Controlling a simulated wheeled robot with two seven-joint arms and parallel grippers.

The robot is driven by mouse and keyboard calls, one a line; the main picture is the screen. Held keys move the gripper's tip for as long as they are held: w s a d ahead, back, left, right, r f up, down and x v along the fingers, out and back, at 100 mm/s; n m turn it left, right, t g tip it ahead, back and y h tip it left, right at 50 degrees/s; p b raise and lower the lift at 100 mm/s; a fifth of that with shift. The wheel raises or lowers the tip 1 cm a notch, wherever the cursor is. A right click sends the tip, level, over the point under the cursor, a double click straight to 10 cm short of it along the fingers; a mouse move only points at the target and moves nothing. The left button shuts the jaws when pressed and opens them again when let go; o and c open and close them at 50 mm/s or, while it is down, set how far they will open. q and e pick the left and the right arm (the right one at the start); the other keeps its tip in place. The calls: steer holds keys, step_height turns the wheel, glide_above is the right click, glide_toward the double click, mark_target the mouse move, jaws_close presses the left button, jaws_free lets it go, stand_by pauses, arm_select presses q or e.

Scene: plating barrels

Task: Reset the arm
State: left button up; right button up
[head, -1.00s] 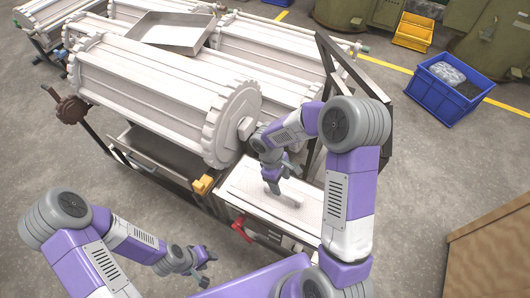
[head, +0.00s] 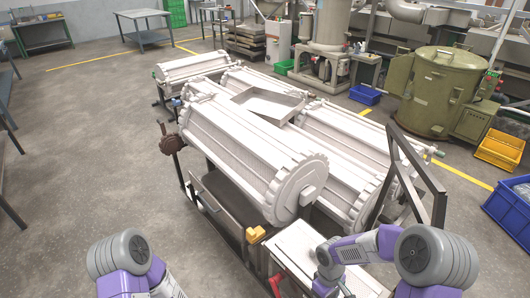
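My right arm, purple and grey, reaches in from the lower right. Its wrist is over the white panel (head: 290,245) beside the end of the front barrel. My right gripper (head: 345,288) is only partly seen at the bottom edge, and its fingers are too unclear to judge. My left arm shows at the lower left, with its elbow joint and part of a link. The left gripper is below the picture. The front white plating barrel (head: 250,160) lies on its frame, clear of my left arm.
More white barrels (head: 335,135) lie behind, with a metal tray (head: 268,104) on top. A dark upright frame (head: 410,165) stands close to my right arm. A blue crate (head: 510,207) and yellow crate (head: 499,152) are at right. Floor at left is open.

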arm_select(q)
steer(key=r+p, duration=0.4)
steer(key=shift+w, duration=0.4)
arm_select(e)
steer(key=s+a+f+m+t+y, duration=0.3)
steer(key=s+a+f+m, duration=0.4)
steer(key=s+m, duration=0.3)
steer(key=shift+a+f+y, duration=0.3)
steer(key=shift+a+y, duration=0.5)
steer(key=shift+a, duration=0.1)
